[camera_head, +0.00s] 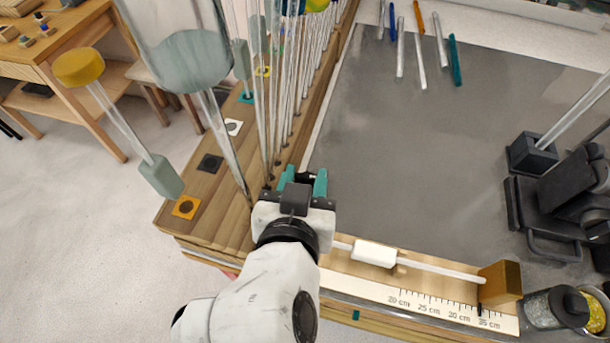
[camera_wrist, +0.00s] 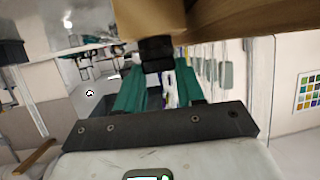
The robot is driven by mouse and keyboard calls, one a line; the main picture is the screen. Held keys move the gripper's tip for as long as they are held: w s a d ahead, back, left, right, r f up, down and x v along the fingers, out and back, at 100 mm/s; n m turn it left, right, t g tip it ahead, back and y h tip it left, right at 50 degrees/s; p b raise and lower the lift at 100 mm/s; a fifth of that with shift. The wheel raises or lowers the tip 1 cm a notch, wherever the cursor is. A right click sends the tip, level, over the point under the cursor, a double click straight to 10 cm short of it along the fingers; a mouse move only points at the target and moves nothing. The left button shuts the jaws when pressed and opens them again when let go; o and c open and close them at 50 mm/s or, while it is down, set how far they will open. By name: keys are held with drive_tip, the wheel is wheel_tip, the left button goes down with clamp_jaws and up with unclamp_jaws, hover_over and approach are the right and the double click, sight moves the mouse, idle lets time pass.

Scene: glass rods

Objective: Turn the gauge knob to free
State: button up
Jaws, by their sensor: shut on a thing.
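The length gauge has a scale strip (camera_head: 440,306), a thin rod with a white slider (camera_head: 374,254), and a wooden end block (camera_head: 500,283) at the right. In the head view my gripper (camera_head: 304,180) is at the left end of the gauge, its teal fingers pointing away. In the wrist view the black knob (camera_wrist: 155,50) sits against a wooden block (camera_wrist: 148,18), between the teal fingertips of my gripper (camera_wrist: 157,72). The fingers are shut on the knob. Any free or locked mark on it cannot be read.
Several upright glass rods (camera_head: 283,90) stand in the wooden rack (camera_head: 215,195) just beyond and left of my gripper. Loose rods (camera_head: 420,65) lie at the back of the grey mat (camera_head: 400,150). A dark clamp device (camera_head: 560,185) stands at right. The mat's middle is clear.

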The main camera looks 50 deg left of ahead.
drive_tip(key=shift+s+f, duration=0.1)
drive_tip(key=shift+f, duration=0.3)
drive_tip(key=o, duration=1)
drive_tip(key=shift+r, duration=0.1)
drive_tip(key=shift+o, duration=0.2)
drive_tip(key=shift+r, duration=0.1)
drive_tip(key=b+v, duration=0.1)
drive_tip(key=v, duration=0.9)
drive_tip(key=shift+s+d+r+b, duration=0.2)
drive_tip(key=shift+b, duration=0.1)
drive_tip(key=shift+c, duration=0.2)
